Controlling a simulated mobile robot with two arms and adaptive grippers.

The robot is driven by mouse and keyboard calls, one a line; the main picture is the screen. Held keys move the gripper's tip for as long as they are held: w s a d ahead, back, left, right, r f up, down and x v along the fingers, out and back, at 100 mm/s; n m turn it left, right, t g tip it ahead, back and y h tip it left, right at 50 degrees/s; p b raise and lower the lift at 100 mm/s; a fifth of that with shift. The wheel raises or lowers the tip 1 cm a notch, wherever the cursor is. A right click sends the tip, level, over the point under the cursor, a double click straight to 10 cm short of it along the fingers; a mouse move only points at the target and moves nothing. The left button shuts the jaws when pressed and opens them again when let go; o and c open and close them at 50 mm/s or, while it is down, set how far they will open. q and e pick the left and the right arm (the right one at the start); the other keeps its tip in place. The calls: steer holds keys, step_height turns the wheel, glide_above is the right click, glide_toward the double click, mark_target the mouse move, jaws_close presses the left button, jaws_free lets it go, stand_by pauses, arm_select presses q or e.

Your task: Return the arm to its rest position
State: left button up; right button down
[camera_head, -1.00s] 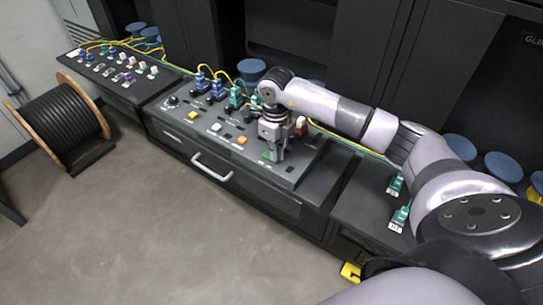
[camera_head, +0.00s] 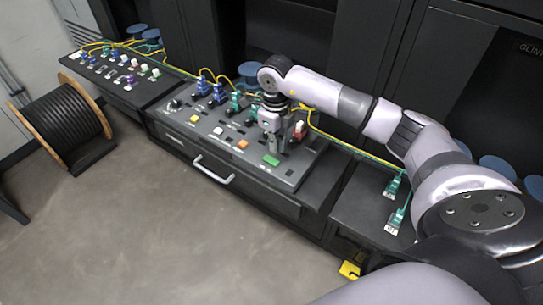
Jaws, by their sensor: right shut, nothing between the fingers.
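My right arm (camera_head: 340,100) reaches in from the right across the workbench. Its gripper (camera_head: 276,146) points down over the right part of the grey control panel and is shut with nothing in it. The green button (camera_head: 271,160) lies in full view just in front of the gripper. The red-and-white switch (camera_head: 299,130) stands right of the gripper. My left gripper is not in view.
The control panel (camera_head: 210,160) also bears yellow, white and orange buttons and blue and teal connectors with yellow cables. A panel of small plugs (camera_head: 120,72) is at the far left. Teal connectors (camera_head: 396,216) sit at right. A cable reel (camera_head: 62,118) stands on open floor.

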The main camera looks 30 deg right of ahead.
steer(key=shift+r+p, duration=0.3)
steer(key=shift+r, duration=0.5)
steer(key=shift+f, duration=0.1)
